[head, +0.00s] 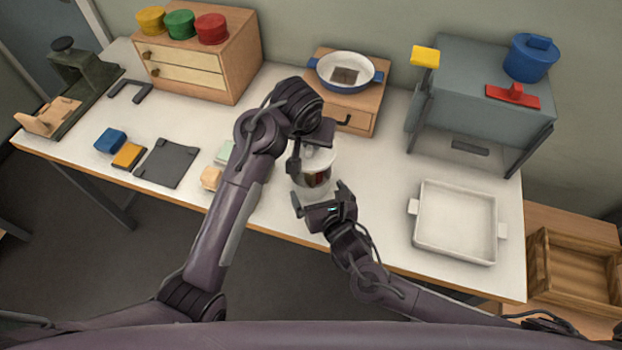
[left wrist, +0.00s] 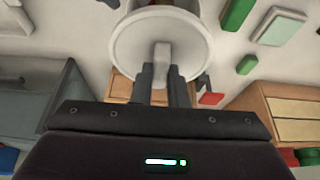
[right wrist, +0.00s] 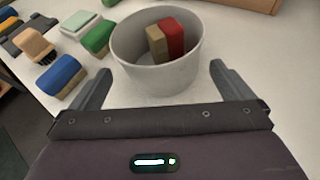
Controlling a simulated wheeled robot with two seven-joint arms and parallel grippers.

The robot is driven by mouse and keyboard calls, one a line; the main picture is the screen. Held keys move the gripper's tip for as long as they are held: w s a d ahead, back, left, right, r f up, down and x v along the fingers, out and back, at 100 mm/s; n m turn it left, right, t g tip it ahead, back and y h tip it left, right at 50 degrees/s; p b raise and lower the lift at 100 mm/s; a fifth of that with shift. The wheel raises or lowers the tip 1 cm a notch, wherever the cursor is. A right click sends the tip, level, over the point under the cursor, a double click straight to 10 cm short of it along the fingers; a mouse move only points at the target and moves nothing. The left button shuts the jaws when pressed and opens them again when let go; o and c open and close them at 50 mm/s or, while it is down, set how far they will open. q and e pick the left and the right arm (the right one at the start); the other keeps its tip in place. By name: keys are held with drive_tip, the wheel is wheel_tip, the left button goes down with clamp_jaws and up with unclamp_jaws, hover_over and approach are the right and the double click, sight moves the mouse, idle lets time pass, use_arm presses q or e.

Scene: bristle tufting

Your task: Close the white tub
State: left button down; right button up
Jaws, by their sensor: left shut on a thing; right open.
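The white tub (right wrist: 158,75) stands on the table, open at the top, with a red-and-tan block (right wrist: 172,42) inside. It also shows in the head view (head: 300,189), partly covered by my left gripper and the lid. The round white lid (left wrist: 130,48) is held by its handle in my left gripper (left wrist: 161,75), whose fingers are shut on it. In the head view the lid is over the tub's far side, and its exact height is unclear. My right gripper (head: 320,198) is open at the tub's near side, its fingers spread to either side of the tub, without visible grip.
A white tray (head: 455,222) lies to the right, near a grey oven-like box (head: 480,90). A small wooden drawer unit with a blue pan (head: 345,72) stands behind the tub. Small blocks and a dark mat (head: 167,163) lie to the left.

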sight(312, 182)
use_arm(q)
drive_tip(key=shift+w+a+f, duration=0.1)
drive_tip(key=shift+w, duration=0.05)
use_arm(e)
drive_tip(key=x, duration=0.4)
drive_tip(key=shift+w+a+f, duration=0.15)
drive_tip(key=shift+w+f, duration=0.05)
drive_tip(key=shift+w, duration=0.15)
drive_tip(key=c, duration=1)
use_arm(q)
drive_tip(key=shift+f, duration=2.45)
use_arm(e)
drive_tip(key=shift+c, duration=0.2)
use_arm(q)
drive_tip(key=shift+f, duration=0.9)
drive_tip(key=shift+f, duration=0.6)
